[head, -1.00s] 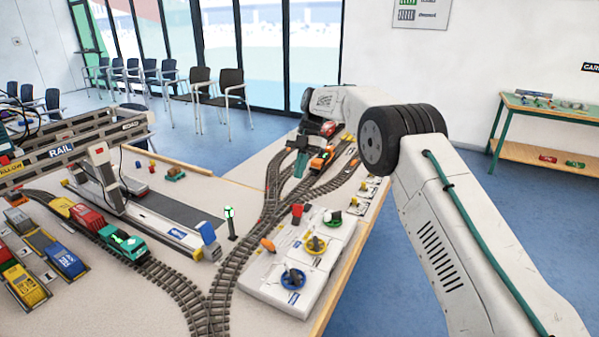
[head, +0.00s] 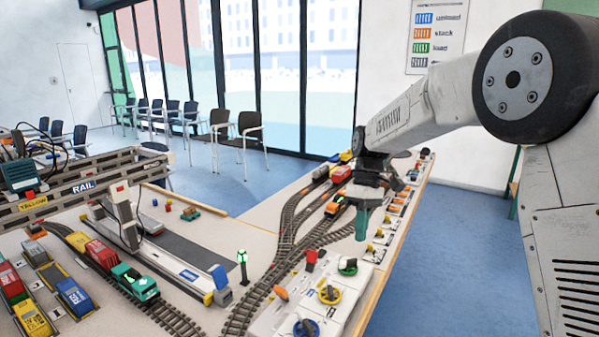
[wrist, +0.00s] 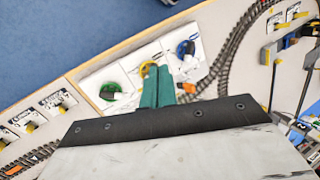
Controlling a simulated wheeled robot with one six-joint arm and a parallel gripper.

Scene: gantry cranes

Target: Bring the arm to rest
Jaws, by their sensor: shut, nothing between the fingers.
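My gripper (head: 363,222) hangs pointing down above the right side of the layout table, near the control panel. Its green fingers are shut with nothing between them; they also show in the wrist view (wrist: 158,88). My arm reaches in from the right, its forearm stretched across to the gripper. Below the fingers lies the white control panel (wrist: 117,75) with a green, a yellow and a blue knob. In the head view the green knob (head: 347,266) is the one closest to the fingertips. The fingers look apart from the panel.
A teal locomotive (head: 135,282) sits on the track. Blue floor is free at the right.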

